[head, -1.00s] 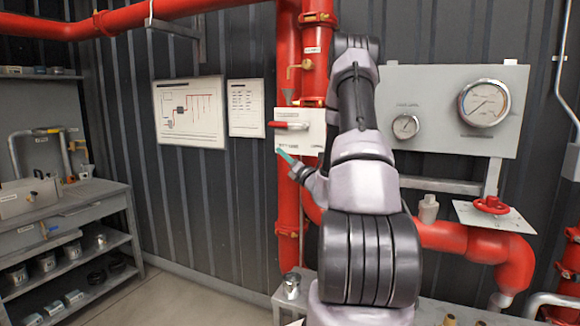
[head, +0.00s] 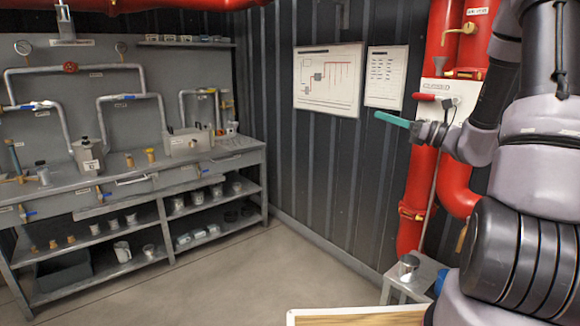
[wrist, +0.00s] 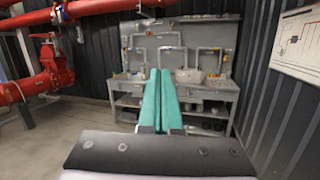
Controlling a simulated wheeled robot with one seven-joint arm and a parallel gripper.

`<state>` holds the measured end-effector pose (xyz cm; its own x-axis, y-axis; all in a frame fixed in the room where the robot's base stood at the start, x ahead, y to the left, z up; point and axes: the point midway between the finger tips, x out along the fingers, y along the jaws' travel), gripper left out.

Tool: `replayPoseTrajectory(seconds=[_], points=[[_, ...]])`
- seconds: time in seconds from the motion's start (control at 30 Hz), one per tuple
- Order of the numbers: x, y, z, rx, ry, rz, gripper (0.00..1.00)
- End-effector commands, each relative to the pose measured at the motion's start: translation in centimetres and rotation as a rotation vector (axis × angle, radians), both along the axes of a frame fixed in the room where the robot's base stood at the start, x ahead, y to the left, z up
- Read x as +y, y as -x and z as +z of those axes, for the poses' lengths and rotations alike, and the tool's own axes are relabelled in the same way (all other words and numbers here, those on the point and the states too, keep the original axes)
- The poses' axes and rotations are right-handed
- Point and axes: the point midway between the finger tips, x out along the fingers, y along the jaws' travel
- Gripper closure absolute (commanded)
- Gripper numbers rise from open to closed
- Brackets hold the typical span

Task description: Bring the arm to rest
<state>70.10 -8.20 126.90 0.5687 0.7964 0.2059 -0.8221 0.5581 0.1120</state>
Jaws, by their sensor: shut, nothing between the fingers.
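My gripper (head: 392,120) shows at the right of the head view, its teal fingers pointing left, in front of the dark wall and beside the red vertical pipe. In the wrist view my gripper (wrist: 157,72) has its two teal fingers lying together, with nothing held between them. My grey and black arm fills the right side of the head view and hides part of the red pipes behind it.
A grey workbench (head: 200,165) with pipework and shelves of small metal pots stands at the left. A small grey stand (head: 425,275) bears a metal cup (head: 408,267) near the red pipe (head: 415,205). A wood-topped surface (head: 360,318) shows at the bottom edge. The floor between is clear.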

Motion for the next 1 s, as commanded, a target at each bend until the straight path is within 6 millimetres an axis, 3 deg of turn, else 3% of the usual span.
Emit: replayPoseTrajectory(seconds=[0.03,0.1,0.2,0.33,0.47,0.6,0.8,1.0], points=[[2.8,2.0,1.1,-0.039,0.109,0.091,1.0],[5.8,4.8,1.5,-0.085,0.26,0.208,1.0],[8.8,9.0,1.6,-0.161,0.482,0.357,1.0],[10.7,14.0,1.0,-0.28,0.776,0.519,1.0],[10.5,18.0,0.4,-0.42,1.078,0.638,1.0],[8.8,20.9,0.4,-0.595,1.405,0.718,1.0],[5.2,22.7,2.5,-0.861,1.837,0.727,1.0],[3.0,23.1,5.1,-1.035,2.092,0.677,1.0]])
